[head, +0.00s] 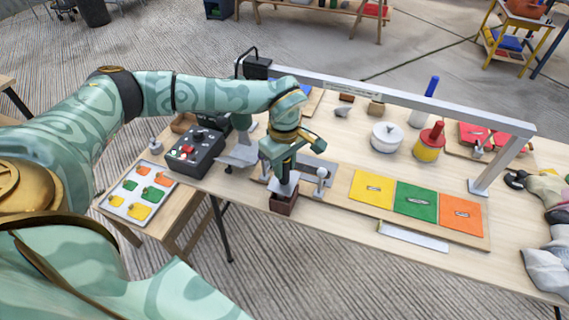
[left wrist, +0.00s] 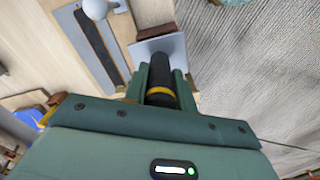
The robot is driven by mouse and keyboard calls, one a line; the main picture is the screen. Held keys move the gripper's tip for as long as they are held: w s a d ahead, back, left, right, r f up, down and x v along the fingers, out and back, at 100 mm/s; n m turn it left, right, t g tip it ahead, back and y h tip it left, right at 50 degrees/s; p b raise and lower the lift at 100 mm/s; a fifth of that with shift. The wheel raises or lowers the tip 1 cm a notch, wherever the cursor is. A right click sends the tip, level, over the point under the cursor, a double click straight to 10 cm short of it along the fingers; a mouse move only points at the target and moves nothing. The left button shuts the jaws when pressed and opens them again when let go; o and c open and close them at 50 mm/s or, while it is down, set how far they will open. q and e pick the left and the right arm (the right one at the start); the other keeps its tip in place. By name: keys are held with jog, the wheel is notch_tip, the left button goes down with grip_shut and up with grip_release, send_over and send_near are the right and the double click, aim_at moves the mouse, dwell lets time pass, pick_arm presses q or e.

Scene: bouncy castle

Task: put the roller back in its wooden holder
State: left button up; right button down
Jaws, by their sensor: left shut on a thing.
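My left gripper (head: 280,166) points down over the front edge of the table. In the left wrist view its fingers (left wrist: 160,90) are shut on the black handle of a tool (left wrist: 160,72) with a yellow band, which I take for the roller. A flat pale grey part (head: 285,188) shows beyond the fingertips; no round rolling part can be made out. A dark brown wooden holder (head: 283,204) stands right below at the table edge. The grey part overlaps it in both views, so I cannot tell whether they touch. My right gripper is not in view.
A grey plate with a white-knobbed lever (head: 320,182) lies just right of the holder. Yellow, green and orange patches (head: 415,202) lie further right. A black control box (head: 196,151) stands to the left. A grey metal beam (head: 400,97) spans the table behind.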

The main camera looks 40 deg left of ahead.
aim_at(284, 175)
pick_arm(q)
jog(key=shift+f, duration=0.15)
jog(key=shift+f+b, duration=0.45)
jog(key=shift+f, duration=0.75)
jog(key=shift+f, duration=0.7)
jog(key=o, duration=1.7)
jog(key=shift+r, duration=0.1)
